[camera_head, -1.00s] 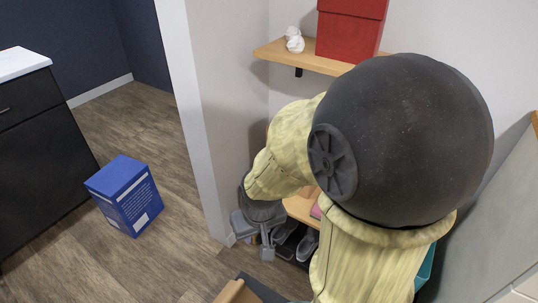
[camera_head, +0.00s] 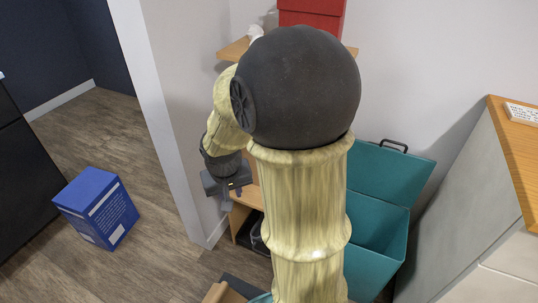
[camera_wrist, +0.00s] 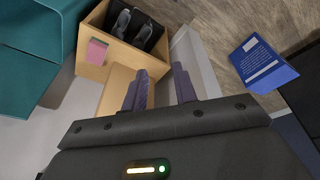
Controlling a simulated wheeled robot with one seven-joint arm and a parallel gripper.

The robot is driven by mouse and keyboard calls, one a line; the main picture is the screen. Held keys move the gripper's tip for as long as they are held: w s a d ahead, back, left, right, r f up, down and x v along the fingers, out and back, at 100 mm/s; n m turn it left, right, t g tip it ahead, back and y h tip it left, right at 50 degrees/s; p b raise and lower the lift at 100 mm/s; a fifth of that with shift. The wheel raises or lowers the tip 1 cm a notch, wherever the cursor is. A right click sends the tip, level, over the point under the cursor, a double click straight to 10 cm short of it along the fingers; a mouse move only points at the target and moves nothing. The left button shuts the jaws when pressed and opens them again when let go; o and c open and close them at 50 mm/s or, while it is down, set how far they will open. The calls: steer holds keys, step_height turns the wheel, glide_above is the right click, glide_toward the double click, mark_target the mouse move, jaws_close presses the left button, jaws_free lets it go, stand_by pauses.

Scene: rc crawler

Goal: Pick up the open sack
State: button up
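Nothing in view plainly looks like an open sack. A blue box-like package (camera_head: 98,207) with white print stands upright on the wood floor at the left; it also shows at the right of the wrist view (camera_wrist: 264,63).
A teal bin (camera_head: 378,265) with its lid raised stands right of my arm. A wooden shoe rack (camera_wrist: 92,72) holds dark shoes (camera_wrist: 122,24) below my gripper. A red box (camera_head: 312,14) sits on a wall shelf. A dark cabinet (camera_head: 25,190) stands at far left. Floor around the package is clear.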

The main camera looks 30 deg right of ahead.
steer(key=w+d+r+m+h+p, duration=0.1)
steer(key=w+d+r+m, duration=0.1)
steer(key=d, duration=0.7)
steer(key=w+d+r+m+h+p, duration=0.1)
steer(key=w+d+r+m, duration=0.2)
steer(key=d, duration=0.6)
steer(key=w+d+r+m+h+p, duration=0.1)
steer(key=w+d+r+m, duration=0.2)
steer(key=w+d, duration=0.3)
steer(key=d+m, duration=0.1)
steer(key=d, duration=0.1)
steer(key=shift+w+d+r+h, duration=0.2)
steer(key=shift+w+d+h, duration=0.05)
steer(key=shift+d+h, duration=0.15)
steer(key=b+x, duration=0.2)
steer(key=x, duration=0.9)
steer(key=shift+w+f, duration=0.25)
steer(key=b+x, duration=0.1)
steer(key=x, duration=0.4)
steer(key=shift+w+d+f+b, duration=0.15)
steer(key=shift+d+f+b, duration=0.05)
steer(key=shift+f+b, duration=0.15)
